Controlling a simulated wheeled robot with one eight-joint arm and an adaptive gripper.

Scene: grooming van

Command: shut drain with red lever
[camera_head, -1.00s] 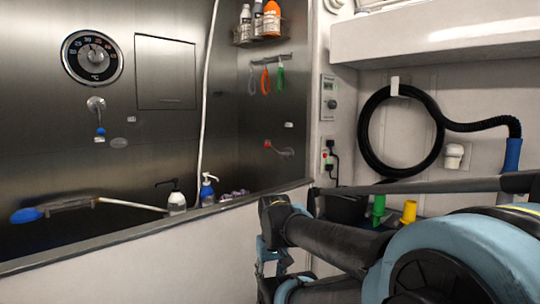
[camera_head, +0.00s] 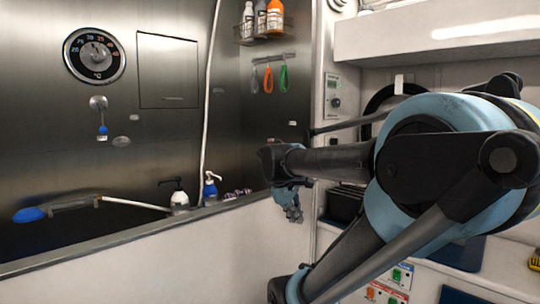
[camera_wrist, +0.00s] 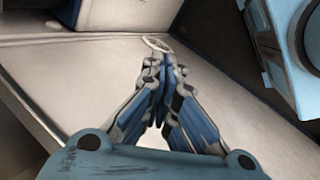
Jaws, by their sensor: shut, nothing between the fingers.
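My gripper (camera_head: 292,212) hangs below my forearm, in front of the tub's outer wall near its right end. In the wrist view my gripper (camera_wrist: 163,62) has its fingertips together, with nothing between them. The red lever on the right steel wall is almost wholly hidden behind my arm in the head view. I do not make it out in the wrist view. A blue-tipped lever (camera_head: 102,131) hangs downward from its fitting on the left steel wall, far from my gripper. The drain itself is not visible.
The tub's rim (camera_head: 110,238) runs between my gripper and the tub's inside. A bottle rack (camera_head: 262,32) and coloured loops (camera_head: 284,78) hang above.

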